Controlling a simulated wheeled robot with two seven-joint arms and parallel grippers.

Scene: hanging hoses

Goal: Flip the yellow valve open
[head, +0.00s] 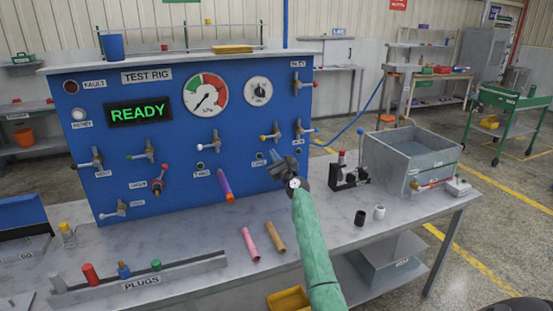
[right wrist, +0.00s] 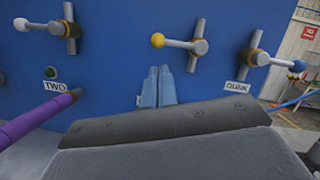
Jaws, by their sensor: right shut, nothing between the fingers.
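The yellow valve is on the blue test-rig panel. Its yellow ball knob (right wrist: 157,40) is on a grey lever that points left, across a vertical pipe. It also shows small in the head view, where the yellow knob (head: 263,137) is above my right gripper (head: 276,168). In the right wrist view my right gripper's fingers (right wrist: 158,86) are together and empty, just below the lever and pointing at the panel. They look apart from the knob and the lever. My left gripper is not in view.
A valve with a white knob (right wrist: 20,24) is to the left, and one with a blue knob (right wrist: 298,65) to the right. A purple hose (head: 225,183) sticks out of the panel. A pink tube (head: 249,243) and a tan tube (head: 275,236) lie on the bench. The display reads READY.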

